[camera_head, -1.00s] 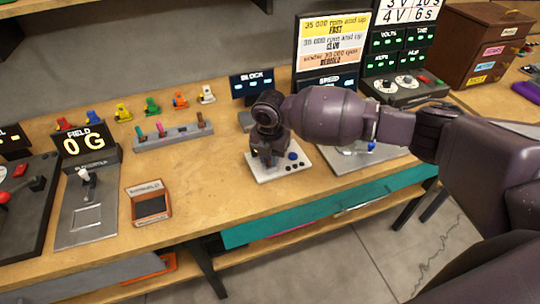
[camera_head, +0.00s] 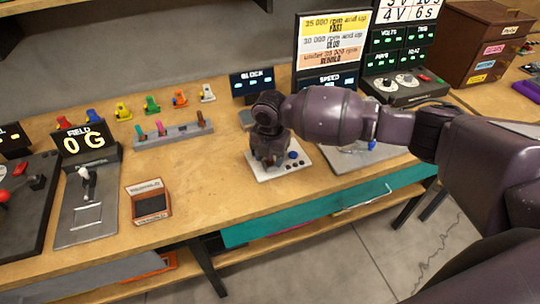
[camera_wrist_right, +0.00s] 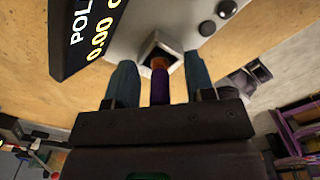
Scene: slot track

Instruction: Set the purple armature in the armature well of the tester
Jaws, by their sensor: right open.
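The purple armature (camera_wrist_right: 159,88) shows in the right wrist view between the two teal fingers of my right gripper (camera_wrist_right: 160,82). Its copper-orange end is at the square armature well (camera_wrist_right: 172,48) of the tester (camera_wrist_right: 185,15); how deep it sits is hard to tell. The fingers are open, with a gap on each side of the armature. In the head view my right gripper (camera_head: 268,160) is down over the pale tester plate (camera_head: 291,169), hiding the well and the armature. My left gripper is not in view.
A dark display (camera_wrist_right: 85,30) stands beside the well. A grey rack (camera_head: 173,134) with several coloured pieces is left of the tester. A small brown box (camera_head: 150,203) and a field meter (camera_head: 86,145) stand further left.

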